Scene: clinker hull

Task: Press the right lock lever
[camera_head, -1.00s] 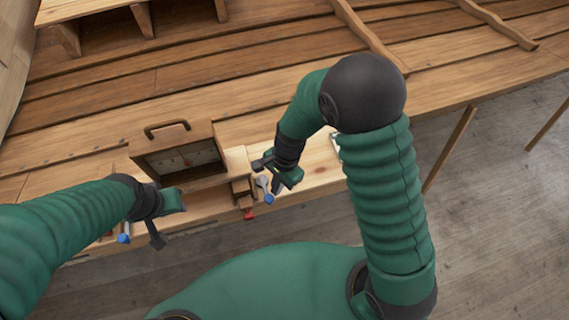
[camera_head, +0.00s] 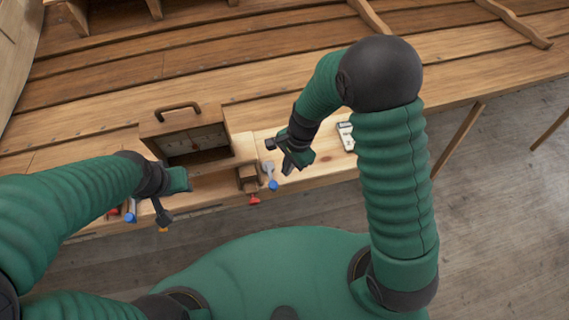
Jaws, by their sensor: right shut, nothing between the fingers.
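A wooden case with a dark handle (camera_head: 177,108) stands on the bench, its front showing a dark panel with a dial. At its right side are a lever with a blue tip (camera_head: 273,185) and a red-tipped piece (camera_head: 254,200); I cannot tell which is the lock lever. My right gripper (camera_head: 279,156) is shut and empty, just above and right of the blue-tipped lever, seemingly apart from it. My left gripper (camera_head: 174,200) is at the case's lower left, near another blue-tipped piece (camera_head: 130,213); its fingers are unclear and I cannot tell whether they are open.
A small pale device (camera_head: 346,135) lies on the bench right of my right gripper, partly beside my arm. Plank hull boards (camera_head: 260,65) with ribs rise behind the case. A red piece (camera_head: 113,211) shows at the left. The bench front edge drops to a grey floor (camera_head: 490,200).

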